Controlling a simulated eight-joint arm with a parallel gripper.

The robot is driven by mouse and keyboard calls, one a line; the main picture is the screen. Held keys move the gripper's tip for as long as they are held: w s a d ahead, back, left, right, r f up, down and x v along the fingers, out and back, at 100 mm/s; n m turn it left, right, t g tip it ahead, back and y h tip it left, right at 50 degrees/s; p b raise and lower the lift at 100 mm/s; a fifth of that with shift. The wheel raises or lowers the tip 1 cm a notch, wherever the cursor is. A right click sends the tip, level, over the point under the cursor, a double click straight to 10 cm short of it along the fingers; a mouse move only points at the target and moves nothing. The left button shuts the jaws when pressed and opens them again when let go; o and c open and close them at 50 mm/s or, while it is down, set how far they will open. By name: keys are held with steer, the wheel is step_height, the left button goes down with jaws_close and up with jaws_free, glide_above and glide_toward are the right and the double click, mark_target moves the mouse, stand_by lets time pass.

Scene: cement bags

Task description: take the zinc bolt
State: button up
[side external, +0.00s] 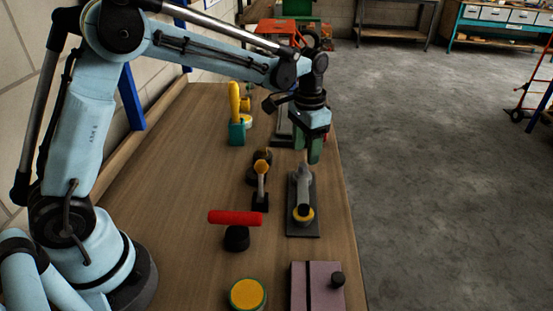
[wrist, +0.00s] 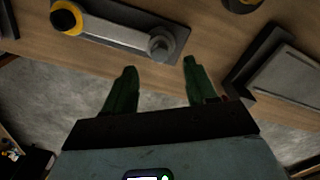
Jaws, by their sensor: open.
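What I take to be the zinc bolt (side external: 304,188) is a grey bar on a dark plate, with a yellow and black ring at its near end. In the wrist view the grey bar (wrist: 115,32) lies along the plate, ring at upper left and a round grey knob (wrist: 161,47) at the right end. My gripper (side external: 308,155) is open with green fingers pointing down at the far end of the bar. In the wrist view my gripper (wrist: 159,66) has nothing between its fingers. The knob shows just beyond the gap between the fingertips; contact cannot be told.
On the wooden bench (side external: 185,200) stand a red-handled piece (side external: 235,218), an orange-topped lever (side external: 261,168), a yellow lever on a teal base (side external: 236,100), a yellow disc (side external: 247,293) and a purple box (side external: 318,288). A dark-framed grey panel (wrist: 290,75) lies right of my fingers.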

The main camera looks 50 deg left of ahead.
mark_target(305, 164)
step_height(305, 164, down, 4)
steer(key=shift+f, duration=0.15)
jaws_close()
stand_by(0.3)
